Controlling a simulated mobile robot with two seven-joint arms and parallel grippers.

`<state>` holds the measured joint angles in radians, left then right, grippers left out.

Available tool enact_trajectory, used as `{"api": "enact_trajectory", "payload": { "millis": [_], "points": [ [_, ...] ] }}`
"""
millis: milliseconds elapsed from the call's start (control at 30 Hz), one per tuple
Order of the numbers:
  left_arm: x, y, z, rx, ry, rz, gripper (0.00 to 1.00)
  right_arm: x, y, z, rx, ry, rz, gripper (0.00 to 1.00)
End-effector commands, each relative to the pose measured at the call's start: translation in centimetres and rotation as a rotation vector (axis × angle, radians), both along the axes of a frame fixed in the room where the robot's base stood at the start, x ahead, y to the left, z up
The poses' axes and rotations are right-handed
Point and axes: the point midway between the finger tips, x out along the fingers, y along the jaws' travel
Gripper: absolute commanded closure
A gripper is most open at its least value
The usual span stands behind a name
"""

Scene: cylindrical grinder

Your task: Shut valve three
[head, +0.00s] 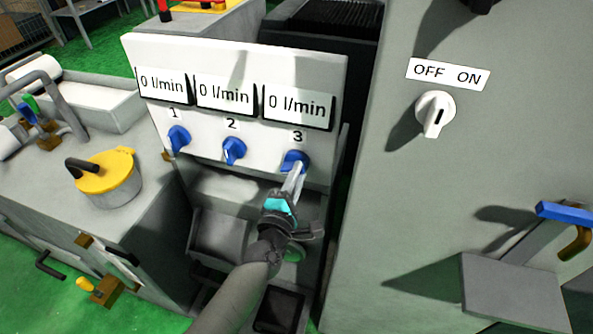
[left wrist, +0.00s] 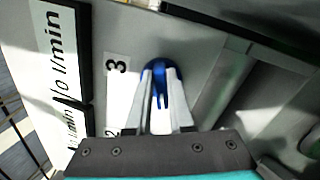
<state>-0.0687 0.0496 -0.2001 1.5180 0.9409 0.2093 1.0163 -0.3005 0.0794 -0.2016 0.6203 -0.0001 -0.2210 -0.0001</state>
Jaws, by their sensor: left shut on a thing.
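Valve three is a blue knob (head: 293,160) under the number 3 on the white panel (head: 240,55). The display above it (head: 298,106) reads 0 l/min. My left gripper (head: 298,170) reaches up to this knob and is shut on it. In the left wrist view the blue knob (left wrist: 158,72) sits between the two fingers (left wrist: 160,100), beside the number 3. The fingers hide part of the knob in the head view. My right gripper is not in view.
Blue knobs one (head: 179,139) and two (head: 233,150) are to the left, and their displays also read 0 l/min. A grey cabinet with a white OFF/ON switch (head: 435,114) stands close on the right. A yellow-lidded pot (head: 107,175) is on the left.

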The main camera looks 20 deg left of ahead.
Motion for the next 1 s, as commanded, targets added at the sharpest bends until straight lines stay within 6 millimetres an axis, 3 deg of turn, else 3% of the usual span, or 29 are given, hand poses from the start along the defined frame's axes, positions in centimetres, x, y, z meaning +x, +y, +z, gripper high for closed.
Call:
{"api": "enact_trajectory", "payload": {
  "millis": [1000],
  "points": [
    [0.0, 0.3, -1.6, 0.966, -0.031, 0.000, 1.00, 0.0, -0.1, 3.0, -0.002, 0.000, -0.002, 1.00]
  ]
}}
